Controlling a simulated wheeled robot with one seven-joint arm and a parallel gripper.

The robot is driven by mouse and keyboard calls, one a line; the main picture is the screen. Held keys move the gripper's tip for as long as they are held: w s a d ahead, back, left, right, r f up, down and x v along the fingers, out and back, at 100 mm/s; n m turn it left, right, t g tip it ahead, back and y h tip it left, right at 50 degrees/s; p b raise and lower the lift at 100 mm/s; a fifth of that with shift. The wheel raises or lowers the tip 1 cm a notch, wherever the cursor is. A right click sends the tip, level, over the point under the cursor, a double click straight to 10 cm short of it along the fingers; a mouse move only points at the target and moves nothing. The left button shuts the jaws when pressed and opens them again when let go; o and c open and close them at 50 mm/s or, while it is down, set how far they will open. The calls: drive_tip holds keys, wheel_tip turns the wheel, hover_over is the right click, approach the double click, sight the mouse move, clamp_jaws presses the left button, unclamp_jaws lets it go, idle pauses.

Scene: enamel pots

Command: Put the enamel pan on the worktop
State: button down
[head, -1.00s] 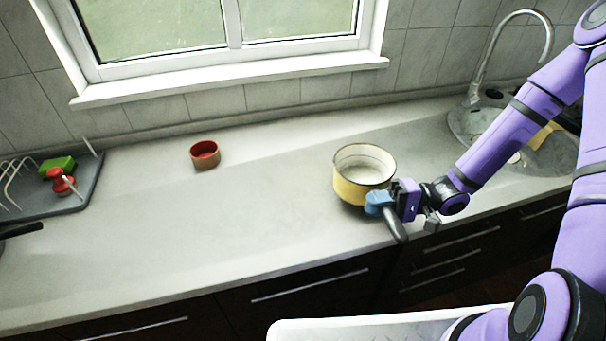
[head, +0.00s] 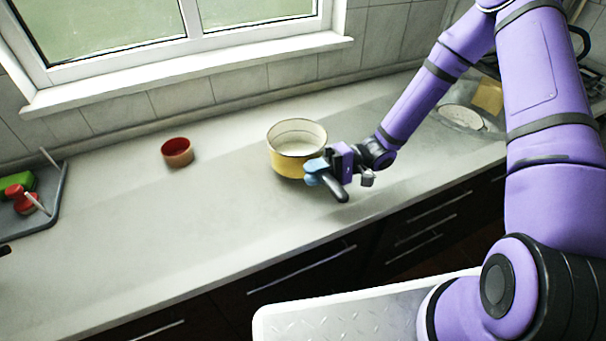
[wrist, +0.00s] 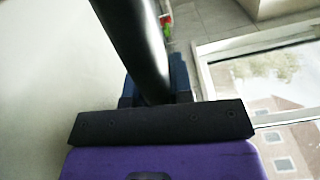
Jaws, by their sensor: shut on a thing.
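The enamel pan (head: 284,165) is yellow outside and cream inside, with a dark handle (head: 338,190). It is upright at or just above the grey worktop (head: 130,240); I cannot tell whether its base touches. My gripper (head: 318,170) is shut on the pan's handle, to the right of the pan's body. In the wrist view the dark handle (wrist: 135,45) runs up from between the jaws, and the pan's body is not seen there.
A small red-brown bowl (head: 178,153) stands on the worktop left of the pan. The worktop between bowl and rack is clear.

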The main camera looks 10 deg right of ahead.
drive_tip(key=shift+w+a+f, duration=0.35)
drive_tip(key=shift+w+f, duration=0.2)
drive_tip(key=shift+f, duration=0.1)
drive_tip(key=shift+w+a+f, duration=0.3)
drive_tip(key=shift+w+f, duration=0.2)
drive_tip(key=shift+f, duration=0.1)
drive_tip(key=shift+w+a+f, duration=0.35)
drive_tip(key=shift+w+f, duration=0.2)
drive_tip(key=shift+f, duration=0.2)
drive_tip(key=c, duration=1)
unclamp_jaws()
drive_tip(key=v, duration=1.2)
